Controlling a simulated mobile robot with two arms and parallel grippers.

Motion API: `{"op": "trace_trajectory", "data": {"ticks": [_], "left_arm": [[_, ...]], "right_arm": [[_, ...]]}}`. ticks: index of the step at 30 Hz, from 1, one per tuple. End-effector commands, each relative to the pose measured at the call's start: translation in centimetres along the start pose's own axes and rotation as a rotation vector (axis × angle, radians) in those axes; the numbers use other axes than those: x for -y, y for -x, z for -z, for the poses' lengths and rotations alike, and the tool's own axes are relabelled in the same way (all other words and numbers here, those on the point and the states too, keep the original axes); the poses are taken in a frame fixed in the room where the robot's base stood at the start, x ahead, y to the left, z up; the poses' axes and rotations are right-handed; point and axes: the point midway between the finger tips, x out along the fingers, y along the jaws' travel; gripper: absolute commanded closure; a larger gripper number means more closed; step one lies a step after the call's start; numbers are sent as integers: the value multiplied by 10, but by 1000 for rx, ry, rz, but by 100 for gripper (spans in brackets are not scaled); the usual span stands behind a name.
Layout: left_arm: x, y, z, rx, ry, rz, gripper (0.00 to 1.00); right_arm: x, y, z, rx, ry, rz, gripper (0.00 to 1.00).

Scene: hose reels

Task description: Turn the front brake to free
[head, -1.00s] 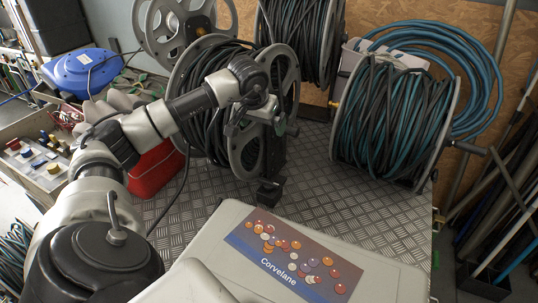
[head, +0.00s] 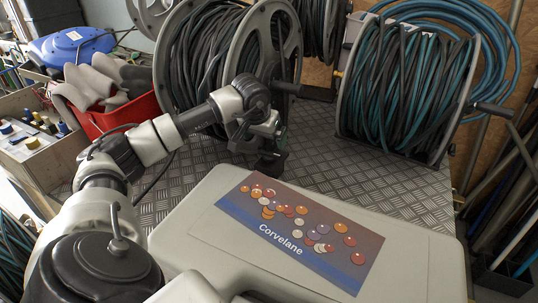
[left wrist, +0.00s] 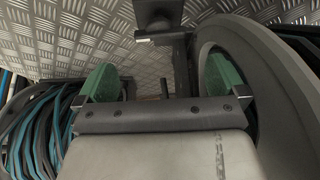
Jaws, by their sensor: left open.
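The front hose reel (head: 208,62) stands on the tread plate, wound with dark hose, grey side discs facing right. My left gripper (head: 272,133) is beside its right disc, low, near a dark stand foot (head: 270,164). In the left wrist view the two green finger pads (left wrist: 162,80) are wide apart with nothing gripped. A small dark peg (left wrist: 163,90) shows between them; I cannot tell whether it is the front brake or touches a pad. A dark post (left wrist: 183,65) rises just beyond. The brake's setting cannot be read. My right gripper is out of view.
A pale case (head: 410,245) labelled Corvelane lies in front. A second reel (head: 405,90) with blue-green hose stands right, its handle (head: 492,109) sticking out. A red bin (head: 115,118) with grey rolls is at left. Bare tread plate (head: 340,160) lies between.

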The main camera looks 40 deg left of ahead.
Motion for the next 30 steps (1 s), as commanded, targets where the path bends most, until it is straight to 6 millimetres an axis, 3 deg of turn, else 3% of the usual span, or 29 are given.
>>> {"op": "trace_trajectory", "data": {"ticks": [6, 12, 25, 30], "left_arm": [[-1, -45, -1, 4, 1, -1, 0], [0, -72, -1, 2, 1, -1, 0], [0, -82, 0, 1, 0, 0, 0], [0, -82, 0, 1, 0, 0, 26]], "right_arm": [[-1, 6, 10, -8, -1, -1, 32], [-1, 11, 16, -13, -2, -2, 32], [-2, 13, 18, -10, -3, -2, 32], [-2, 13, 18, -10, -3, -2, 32]]}}
